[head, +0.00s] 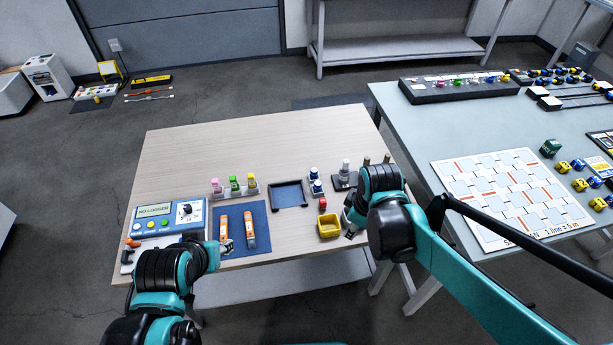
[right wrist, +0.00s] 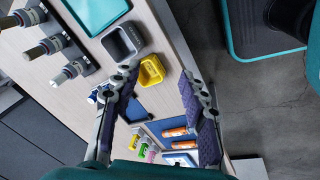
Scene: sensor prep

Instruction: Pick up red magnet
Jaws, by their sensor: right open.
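A small red block (head: 323,203), which looks like the red magnet, stands on the wooden table just behind a yellow bin (head: 328,226) in the head view. I cannot make it out in the right wrist view; a finger may hide it. My right gripper (head: 350,228) is at the table's front right, right of the yellow bin. In the right wrist view its two fingers (right wrist: 158,84) are spread with nothing between them, and the yellow bin (right wrist: 152,72) lies beyond the tips. My left gripper (head: 226,246) is at the front left, near the blue mat; its jaw state is unclear.
A dark open container (right wrist: 122,42) sits beside the yellow bin. White-and-blue bottles (head: 315,182), a dark tray (head: 288,194) and a rack of coloured pieces (head: 235,187) stand behind. Orange tools (head: 249,230) lie on the blue mat (head: 236,224). Grey posts (right wrist: 45,48) stand nearby.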

